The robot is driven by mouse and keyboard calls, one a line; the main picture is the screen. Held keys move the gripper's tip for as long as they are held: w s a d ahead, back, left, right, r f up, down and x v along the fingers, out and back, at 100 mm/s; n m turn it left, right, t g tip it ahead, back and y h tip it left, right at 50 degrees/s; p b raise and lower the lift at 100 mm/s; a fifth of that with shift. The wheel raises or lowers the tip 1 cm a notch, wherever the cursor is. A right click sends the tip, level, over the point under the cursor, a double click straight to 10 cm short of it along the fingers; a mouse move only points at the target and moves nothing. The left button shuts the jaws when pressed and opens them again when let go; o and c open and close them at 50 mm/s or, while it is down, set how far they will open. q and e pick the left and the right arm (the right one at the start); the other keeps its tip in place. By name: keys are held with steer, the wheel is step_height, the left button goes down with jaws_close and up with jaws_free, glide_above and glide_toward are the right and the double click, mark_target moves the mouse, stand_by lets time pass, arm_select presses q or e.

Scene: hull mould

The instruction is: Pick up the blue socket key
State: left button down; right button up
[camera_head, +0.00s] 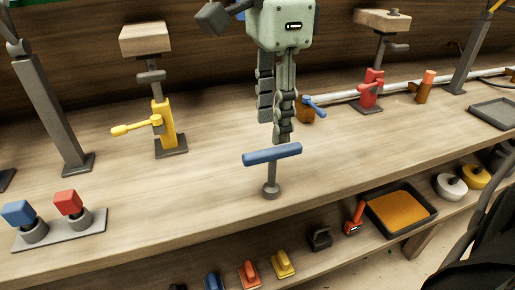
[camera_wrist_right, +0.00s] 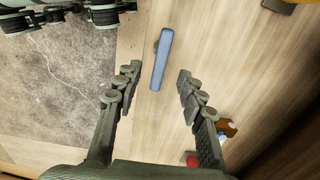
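The blue socket key (camera_head: 272,153) stands upright on the bench top near its front edge, with a blue crossbar on a short grey stem and round foot. My right gripper (camera_head: 279,132) hangs just above and behind the crossbar in the head view. In the right wrist view the gripper (camera_wrist_right: 158,75) is open, with one finger on each side of the blue crossbar (camera_wrist_right: 162,58) and visible gaps to both. Nothing is held. Dark jointed parts, apparently of my left gripper (camera_wrist_right: 62,14), show at the top left of the wrist view; the head view does not show it.
A yellow clamp (camera_head: 163,125) stands to the left and a red one (camera_head: 369,90) to the right behind. A small vise with a blue handle (camera_head: 315,106) is close behind the right gripper. A plate with blue and red knobs (camera_head: 66,233) lies front left. Bench around the key is clear.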

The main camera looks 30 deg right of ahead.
mark_target(273, 149)
step_height(273, 149, down, 7)
steer(key=shift+d+f, duration=0.1)
steer(key=shift+d, duration=0.05)
jaws_close()
stand_by(0.5)
